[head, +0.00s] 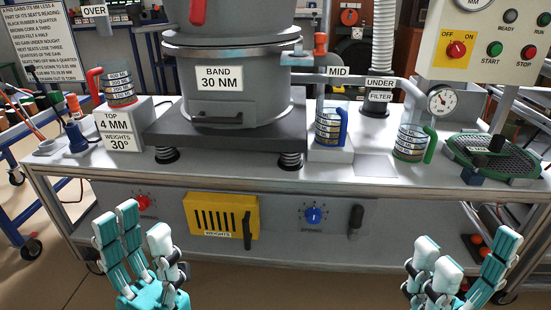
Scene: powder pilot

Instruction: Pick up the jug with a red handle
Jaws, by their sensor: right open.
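The jug with a red handle (120,92) stands upright on a white block at the left end of the bench. It is clear with banded measuring labels, and its red handle (95,86) faces left. My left gripper (142,232) is open and empty, low in front of the bench, below and apart from the jug. My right gripper (472,254) is open and empty, in front of the bench's right part, far from the jug.
A blue-handled jug (329,127) and a green-handled jug (410,143) stand to the right. A large grey sieve machine (235,107) fills the bench's middle, right of the red-handled jug. A dark blue object (76,137) stands left of the white block (130,135). The bench's front edge (250,176) lies between grippers and jugs.

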